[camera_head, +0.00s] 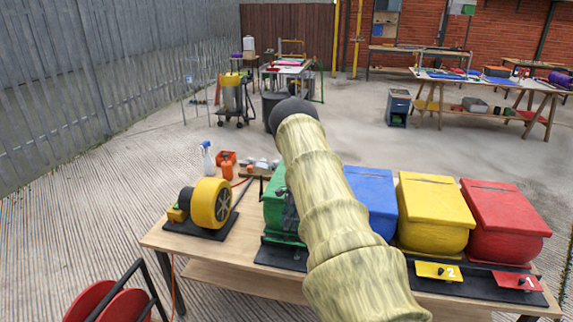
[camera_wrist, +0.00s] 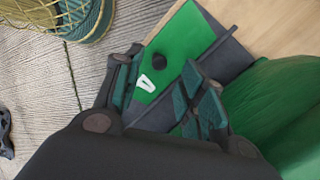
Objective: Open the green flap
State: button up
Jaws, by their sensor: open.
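The green flap (camera_wrist: 190,40) is a flat green panel with a black knob (camera_wrist: 159,61) and a white number mark (camera_wrist: 146,84), seen in the wrist view. It lies on a dark base beside the rounded green bin (camera_wrist: 285,115). My gripper (camera_wrist: 162,58) is open, with one finger on each side of the knob in the picture. I cannot tell whether the fingers touch it. In the head view my arm hides the green flap and much of the green bin (camera_head: 273,215); a dark part of my gripper (camera_head: 290,213) shows at the arm's left edge.
Blue (camera_head: 372,200), yellow (camera_head: 436,212) and red (camera_head: 506,220) bins stand to the right on the wooden table (camera_head: 160,238). A yellow flap (camera_head: 437,271) and red flap (camera_head: 517,282) lie before their bins. A yellow blower (camera_head: 209,204) stands left; a red reel (camera_head: 108,303) is at the lower left.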

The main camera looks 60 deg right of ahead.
jog(key=v, duration=0.7)
jog(key=shift+r, duration=0.25)
jog(key=shift+d, duration=0.1)
